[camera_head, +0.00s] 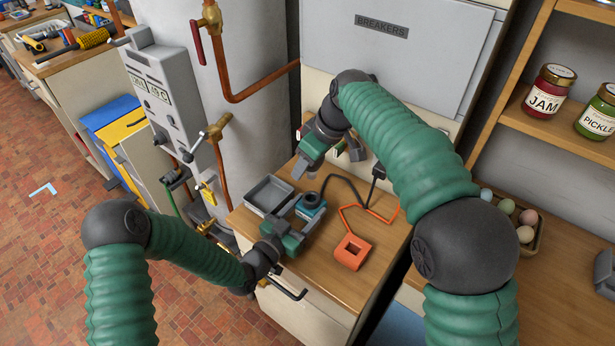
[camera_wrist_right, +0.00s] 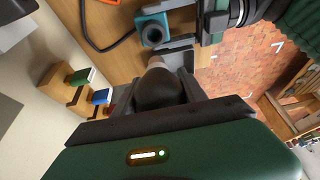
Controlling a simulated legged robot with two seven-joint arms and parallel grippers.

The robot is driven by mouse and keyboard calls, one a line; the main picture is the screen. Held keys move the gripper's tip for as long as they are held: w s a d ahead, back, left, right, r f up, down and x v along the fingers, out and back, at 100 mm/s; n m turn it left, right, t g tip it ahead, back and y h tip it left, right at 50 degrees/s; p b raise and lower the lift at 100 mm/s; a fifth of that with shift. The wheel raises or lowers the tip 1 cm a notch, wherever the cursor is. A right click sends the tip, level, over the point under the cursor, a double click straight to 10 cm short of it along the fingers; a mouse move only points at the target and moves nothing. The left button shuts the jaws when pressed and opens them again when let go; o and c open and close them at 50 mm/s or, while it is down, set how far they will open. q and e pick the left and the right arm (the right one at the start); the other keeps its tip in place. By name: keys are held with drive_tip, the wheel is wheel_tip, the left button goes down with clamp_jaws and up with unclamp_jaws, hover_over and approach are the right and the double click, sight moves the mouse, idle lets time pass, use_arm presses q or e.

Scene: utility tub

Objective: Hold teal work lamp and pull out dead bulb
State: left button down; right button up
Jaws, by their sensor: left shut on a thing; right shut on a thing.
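The teal work lamp (camera_head: 312,201) stands on the wooden cabinet top, with a dark round socket opening at its top. It also shows in the right wrist view (camera_wrist_right: 153,28), its socket facing my right gripper. My left gripper (camera_head: 299,219) is shut on the lamp's near side. My right gripper (camera_head: 301,168) is above and behind the lamp. In the right wrist view its jaws (camera_wrist_right: 160,88) are shut on the dark bulb (camera_wrist_right: 160,90). The bulb's paler base points at the socket and looks clear of it. The bulb cannot be made out in the head view.
A grey tray (camera_head: 268,194) sits left of the lamp. A breaker panel (camera_head: 400,50) stands at the back. The front of the cabinet top is clear.

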use_arm(q)
drive_tip(key=shift+c, duration=1.9)
unclamp_jaws()
drive_tip(key=v, duration=1.2)
drive_tip(key=shift+f, duration=0.1)
